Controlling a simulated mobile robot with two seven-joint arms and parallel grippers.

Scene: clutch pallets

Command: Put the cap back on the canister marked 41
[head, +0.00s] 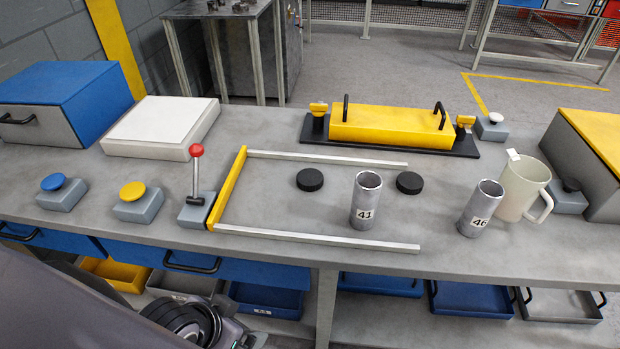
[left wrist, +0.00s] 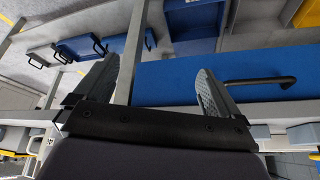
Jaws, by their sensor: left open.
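The canister marked 41 (head: 366,205) is a grey metal cylinder, upright on the workbench with its top open. Two black round caps lie flat on the bench: a left cap (head: 310,180) to the left of this canister and a right cap (head: 410,182) just behind it to the right. A similar open canister marked 46 (head: 480,210) stands further right. My left gripper (left wrist: 155,88) shows in the left wrist view, fingers spread with nothing between them, in front of blue drawers. My right gripper is in neither view.
A yellow bar (head: 227,188) and two metal rails (head: 320,238) frame the caps and canister 41. A red-knobbed lever (head: 196,180) stands left. A yellow handled box (head: 390,128) is behind; a pale mug (head: 523,185) stands beside canister 46. Drawers (head: 206,268) line the bench front.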

